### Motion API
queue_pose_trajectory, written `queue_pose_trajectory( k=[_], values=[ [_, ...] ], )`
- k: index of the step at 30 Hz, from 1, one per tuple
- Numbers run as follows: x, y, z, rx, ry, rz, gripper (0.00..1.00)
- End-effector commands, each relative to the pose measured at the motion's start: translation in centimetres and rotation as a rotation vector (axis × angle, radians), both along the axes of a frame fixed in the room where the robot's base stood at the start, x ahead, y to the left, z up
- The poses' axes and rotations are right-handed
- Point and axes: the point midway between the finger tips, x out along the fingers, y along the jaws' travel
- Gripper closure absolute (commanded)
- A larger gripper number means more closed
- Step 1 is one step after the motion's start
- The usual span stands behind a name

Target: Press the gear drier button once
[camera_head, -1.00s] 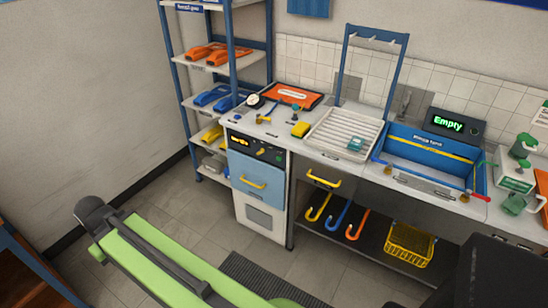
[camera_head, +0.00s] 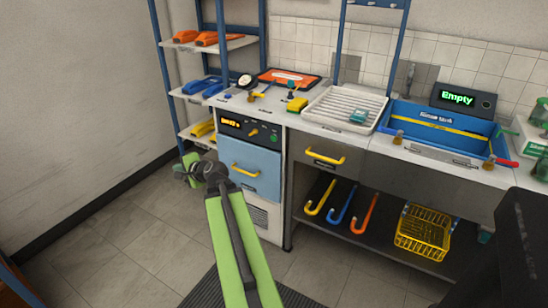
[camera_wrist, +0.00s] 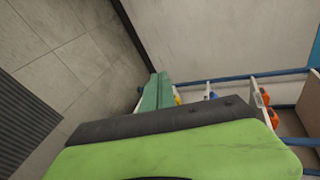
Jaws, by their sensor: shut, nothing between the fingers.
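The gear drier (camera_head: 250,168) is the cabinet with a light blue front and yellow handle under the counter's left end. Its black control panel (camera_head: 235,128) has a lit orange display, a yellow knob and a small green button (camera_head: 274,138) at the right. My gripper (camera_head: 183,169) is in front of and left of the drier, lower than the panel and apart from it. In the wrist view my green gripper fingers (camera_wrist: 156,92) are shut and empty, with wall and shelves beyond them. The drier's panel does not show clearly in the wrist view.
A blue shelf rack (camera_head: 216,45) with orange, blue and yellow items stands left of the counter. A blue sink (camera_head: 440,125), a white drying rack (camera_head: 340,108), hanging hooks and a yellow basket (camera_head: 423,232) are to the right.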

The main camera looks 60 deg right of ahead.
Motion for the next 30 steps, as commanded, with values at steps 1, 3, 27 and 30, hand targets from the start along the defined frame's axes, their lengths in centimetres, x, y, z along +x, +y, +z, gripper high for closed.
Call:
queue_pose_trajectory(
  k=[1,3,27,30],
  values=[
    [-1.5,-3.5,-1.7,0.047,-0.059,-0.097,1.00],
    [-3.7,-8.0,-1.9,0.116,-0.148,-0.225,1.00],
    [-18.0,-24.6,-2.7,0.384,-0.558,-0.736,1.00],
    [-18.0,-24.7,-2.7,0.383,-0.558,-0.735,1.00]
  ],
)
